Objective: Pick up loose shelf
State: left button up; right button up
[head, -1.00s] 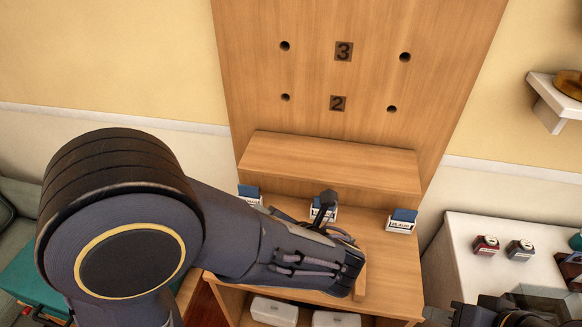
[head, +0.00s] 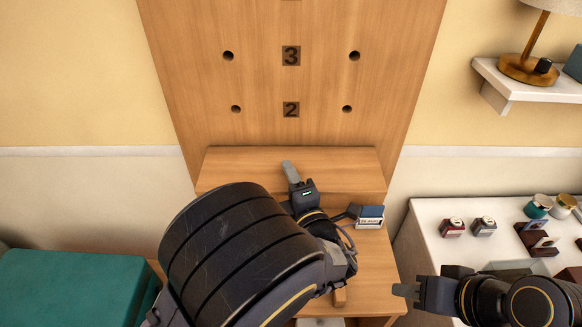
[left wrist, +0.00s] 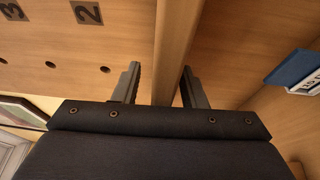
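The loose shelf (head: 240,165) is a plain wooden board low against the tall back panel, under the number 2 in the head view. My left gripper (head: 295,178) is at its front, near the middle. In the left wrist view the shelf's edge (left wrist: 173,40) runs between the two fingers of the left gripper (left wrist: 162,82). A gap shows beside the left finger; the right finger looks very close to the board, and contact is unclear. My right gripper (head: 425,290) is at lower right, away from the shelf; its finger opening is unclear.
The wooden back panel (head: 320,80) has peg holes and numbers. A blue-and-white labelled holder (head: 369,217) stands on the desk (head: 372,275) right of my left gripper. A white cabinet (head: 425,225) with small items is at right, a teal box (head: 70,290) at left.

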pick_arm(q)
jog(key=shift+w, duration=0.1)
grip_shut()
jog(key=shift+r, duration=0.1)
dwell(0.5)
